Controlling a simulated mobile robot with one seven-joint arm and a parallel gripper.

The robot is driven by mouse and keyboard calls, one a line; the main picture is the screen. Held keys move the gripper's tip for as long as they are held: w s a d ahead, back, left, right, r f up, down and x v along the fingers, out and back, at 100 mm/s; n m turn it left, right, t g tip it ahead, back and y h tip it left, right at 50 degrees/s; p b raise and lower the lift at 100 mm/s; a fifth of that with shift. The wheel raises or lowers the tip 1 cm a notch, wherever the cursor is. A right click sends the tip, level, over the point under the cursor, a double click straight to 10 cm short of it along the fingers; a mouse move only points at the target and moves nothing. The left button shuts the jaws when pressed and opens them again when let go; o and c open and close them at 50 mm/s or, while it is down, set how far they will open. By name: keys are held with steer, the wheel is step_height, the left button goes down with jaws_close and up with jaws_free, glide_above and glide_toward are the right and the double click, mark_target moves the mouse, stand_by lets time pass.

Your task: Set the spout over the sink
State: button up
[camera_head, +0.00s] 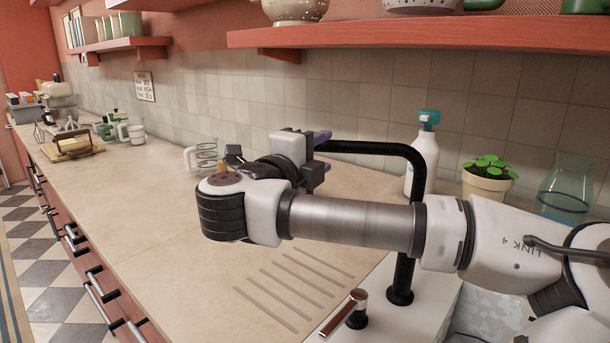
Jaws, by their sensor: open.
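The black spout (378,147) rises from its base (400,296) on the counter, bends, and runs left over the counter side, away from the basin. The sink (488,309) is at the lower right, with a pale, mottled basin. It is partly cut off by the frame and partly hidden by my arm. My gripper (320,152) is open at the spout's free end, with its purple fingers around or just beside the tube. I cannot tell whether they touch it. My arm crosses in front of the spout's upright part.
A tap lever (345,312) stands left of the spout's base, beside drain grooves (290,283). Behind are a soap bottle (422,160), a potted plant (487,180) and a glass vase (566,188). A shelf (430,36) hangs above. The counter at left is mostly clear.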

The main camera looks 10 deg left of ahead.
steer(key=shift+b+v, duration=0.8)
steer(key=shift+v, duration=1.95)
steer(key=shift+c, duration=0.2)
